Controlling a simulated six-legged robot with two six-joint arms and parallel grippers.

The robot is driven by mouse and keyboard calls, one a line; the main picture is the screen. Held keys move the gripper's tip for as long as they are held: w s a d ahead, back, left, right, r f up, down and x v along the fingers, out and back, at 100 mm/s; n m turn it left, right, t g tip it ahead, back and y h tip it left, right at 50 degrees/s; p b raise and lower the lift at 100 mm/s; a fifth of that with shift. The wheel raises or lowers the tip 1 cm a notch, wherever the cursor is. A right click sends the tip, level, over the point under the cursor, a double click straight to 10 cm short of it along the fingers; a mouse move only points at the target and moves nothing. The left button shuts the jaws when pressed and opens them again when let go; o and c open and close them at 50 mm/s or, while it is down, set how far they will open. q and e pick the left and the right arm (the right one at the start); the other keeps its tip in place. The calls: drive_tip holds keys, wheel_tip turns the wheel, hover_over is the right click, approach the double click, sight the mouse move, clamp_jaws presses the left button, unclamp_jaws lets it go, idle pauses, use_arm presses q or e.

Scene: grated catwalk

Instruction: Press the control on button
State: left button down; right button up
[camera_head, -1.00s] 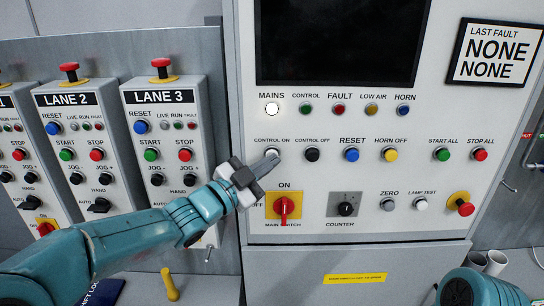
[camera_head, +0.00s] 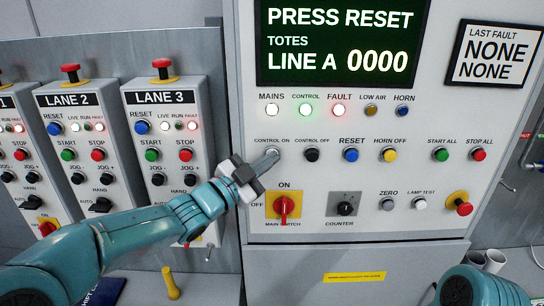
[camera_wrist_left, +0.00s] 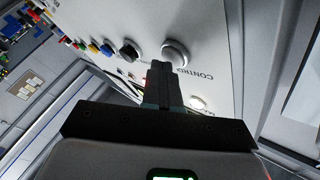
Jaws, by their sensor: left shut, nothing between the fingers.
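The control on button (camera_head: 272,153) is a small pale button under its label on the grey control panel. It also shows in the left wrist view (camera_wrist_left: 175,52), large and ringed in metal. My left gripper (camera_head: 268,162) is shut and empty, its fingertips at the lower edge of the button. In the left wrist view the fingertips (camera_wrist_left: 163,68) overlap the button's near edge; whether they touch it I cannot tell. The display (camera_head: 338,42) reads PRESS RESET, TOTES, LINE A 0000. The mains (camera_head: 272,110), control (camera_head: 306,110) and fault (camera_head: 338,110) lamps are lit.
Beside the button are a black control off button (camera_head: 312,155) and a blue reset button (camera_head: 351,155). Below is the red main switch (camera_head: 284,207). The Lane 3 box (camera_head: 165,150) stands left. A teal part of mine is at lower right.

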idle(0.4)
use_arm(q)
drive_tip(key=shift+s+b, duration=1.1)
drive_tip(key=shift+s, duration=0.05)
drive_tip(key=s+b, duration=0.3)
drive_tip(key=s, duration=0.2)
drive_tip(key=shift+b, duration=0.4)
drive_tip(key=shift+a, duration=0.1)
